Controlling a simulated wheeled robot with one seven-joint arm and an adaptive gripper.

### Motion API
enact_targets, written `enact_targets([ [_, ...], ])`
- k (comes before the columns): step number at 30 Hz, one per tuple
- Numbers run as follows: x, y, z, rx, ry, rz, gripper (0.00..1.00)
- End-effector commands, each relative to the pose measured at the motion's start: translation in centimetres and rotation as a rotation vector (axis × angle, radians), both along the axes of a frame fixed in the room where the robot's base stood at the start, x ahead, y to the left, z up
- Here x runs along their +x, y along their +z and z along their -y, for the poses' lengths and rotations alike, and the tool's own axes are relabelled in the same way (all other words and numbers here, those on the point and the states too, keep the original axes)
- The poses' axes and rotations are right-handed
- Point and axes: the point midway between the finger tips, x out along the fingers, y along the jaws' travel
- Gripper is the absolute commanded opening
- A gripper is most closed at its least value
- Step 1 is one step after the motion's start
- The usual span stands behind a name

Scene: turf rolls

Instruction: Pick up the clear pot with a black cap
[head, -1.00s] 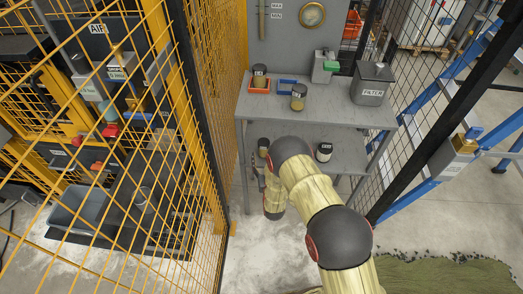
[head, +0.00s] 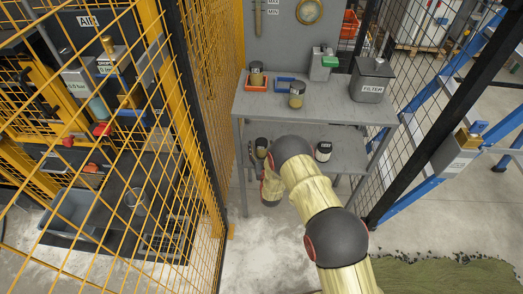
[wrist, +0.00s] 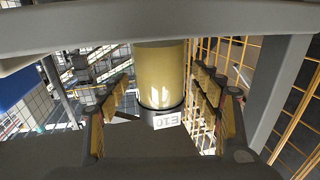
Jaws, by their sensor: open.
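A clear pot with yellowish contents and a dark cap (head: 261,144) stands on the lower shelf, at its left end. In the wrist view a pot with a yellow body (wrist: 160,75) shows upside down between the fingers, with a dark band and a label reading "E10" at its lower end. My gripper (head: 254,155) is beside the lower-shelf pot, partly hidden by my arm. In the wrist view my gripper (wrist: 163,110) is open, with a finger on each side of the pot. Gaps show on both sides of it.
Similar pots stand on the tabletop (head: 340,109): one in a red tray (head: 257,87), one in front of a blue tray (head: 297,97). A white pot with a black cap (head: 323,151) is on the lower shelf. A yellow mesh fence (head: 190,120) rises close on the left.

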Motion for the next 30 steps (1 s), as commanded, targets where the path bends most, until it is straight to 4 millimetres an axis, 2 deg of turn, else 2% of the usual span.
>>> enact_targets([
  [4, -0.01, 0.06, -0.01, 0.0, 0.0, 0.0, 0.63],
  [30, -0.04, 0.02, -0.01, 0.0, 0.0, 0.0, 0.14],
])
